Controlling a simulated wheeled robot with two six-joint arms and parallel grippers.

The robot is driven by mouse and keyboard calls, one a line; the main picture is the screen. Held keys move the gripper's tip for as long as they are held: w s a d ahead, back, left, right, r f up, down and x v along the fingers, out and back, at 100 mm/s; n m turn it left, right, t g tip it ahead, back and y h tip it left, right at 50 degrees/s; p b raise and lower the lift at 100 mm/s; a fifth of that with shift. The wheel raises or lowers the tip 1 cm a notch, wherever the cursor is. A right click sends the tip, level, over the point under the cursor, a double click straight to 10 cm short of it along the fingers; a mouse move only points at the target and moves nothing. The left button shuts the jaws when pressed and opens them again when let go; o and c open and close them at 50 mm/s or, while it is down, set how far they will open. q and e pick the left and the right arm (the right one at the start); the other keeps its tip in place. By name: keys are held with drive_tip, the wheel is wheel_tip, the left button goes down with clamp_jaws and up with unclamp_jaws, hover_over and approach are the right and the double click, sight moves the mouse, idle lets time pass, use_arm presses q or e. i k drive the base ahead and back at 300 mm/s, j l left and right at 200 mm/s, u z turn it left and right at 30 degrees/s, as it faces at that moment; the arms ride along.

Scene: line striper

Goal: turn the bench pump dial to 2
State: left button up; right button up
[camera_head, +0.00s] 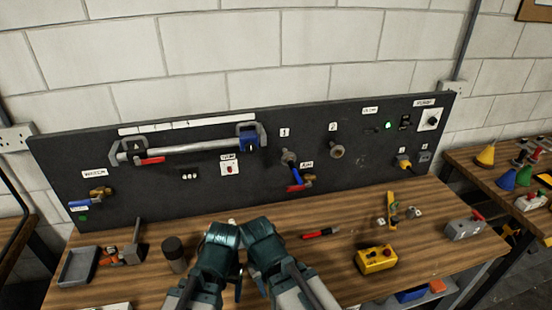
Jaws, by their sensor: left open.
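The pump dial (432,120) is a dark round knob on a white plate. It sits at the upper right of the black back panel, under a label that seems to read PUMP. Its marks and pointer are too small to read. My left gripper (222,236) is open, low over the front middle of the bench, far to the left of and below the dial. My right gripper (259,230) is close beside it, also far from the dial. Its fingers are not clear enough to tell open from shut.
A yellow box (376,259), a red-handled tool (321,232) and a grey block with a red part (465,228) lie on the wooden bench (335,285). A dark cylinder (174,254) stands left of my grippers. A long grey bar (190,148) and blue-handled valve (295,174) project from the panel.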

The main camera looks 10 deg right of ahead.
sight(432, 122)
drive_tip(key=z, duration=1.4)
drive_tip(key=i+l, duration=0.1)
drive_tip(key=l, duration=0.2)
drive_tip(key=i+l+z, duration=0.1)
drive_tip(key=l, duration=0.25)
drive_tip(key=i+l, duration=0.1)
drive_tip(key=l, duration=0.2)
